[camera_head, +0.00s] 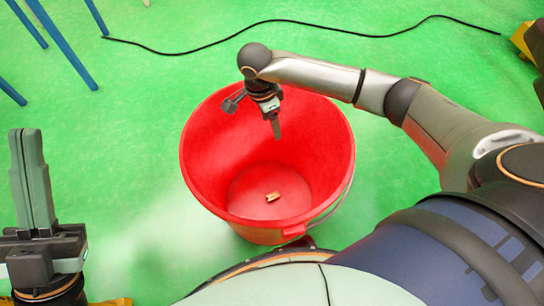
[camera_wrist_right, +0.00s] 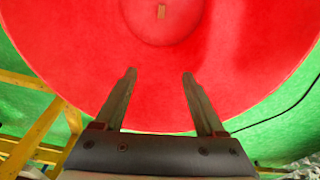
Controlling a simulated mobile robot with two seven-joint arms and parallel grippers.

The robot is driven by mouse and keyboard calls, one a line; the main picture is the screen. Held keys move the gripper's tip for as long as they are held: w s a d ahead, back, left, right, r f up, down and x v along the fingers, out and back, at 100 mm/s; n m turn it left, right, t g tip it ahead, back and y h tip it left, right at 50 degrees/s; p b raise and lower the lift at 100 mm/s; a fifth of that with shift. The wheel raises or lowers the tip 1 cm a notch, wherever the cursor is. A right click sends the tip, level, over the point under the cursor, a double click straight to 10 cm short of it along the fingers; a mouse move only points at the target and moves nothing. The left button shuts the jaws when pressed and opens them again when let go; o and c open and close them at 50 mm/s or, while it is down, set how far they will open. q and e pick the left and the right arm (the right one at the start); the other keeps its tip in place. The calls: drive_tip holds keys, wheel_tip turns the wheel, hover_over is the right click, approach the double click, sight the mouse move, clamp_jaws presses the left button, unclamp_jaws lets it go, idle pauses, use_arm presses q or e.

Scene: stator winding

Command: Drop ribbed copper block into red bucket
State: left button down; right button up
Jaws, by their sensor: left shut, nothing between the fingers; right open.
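The red bucket (camera_head: 335,150) stands on the green floor in the middle of the head view. The small copper block (camera_head: 272,197) lies on the bucket's bottom; its ribs are too small to make out. My right gripper (camera_head: 276,132) is over the bucket's mouth, pointing down, apart from the block. Its two fingers (camera_wrist_right: 158,78) are spread and empty. My left gripper (camera_head: 24,135) is at the far left, pointing up, shut and empty.
A black cable (camera_head: 200,50) runs across the floor behind the bucket. Blue legs (camera_head: 65,45) stand at the upper left. A yellow frame (camera_wrist_right: 35,120) shows at the left of the right wrist view. The green floor left of the bucket is clear.

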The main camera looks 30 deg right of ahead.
wheel_tip(320, 180, up, 9)
drive_tip(key=a+p, duration=0.1)
drive_tip(key=p, duration=0.1)
drive_tip(key=shift+a, duration=0.15)
drive_tip(key=shift+f, duration=0.1)
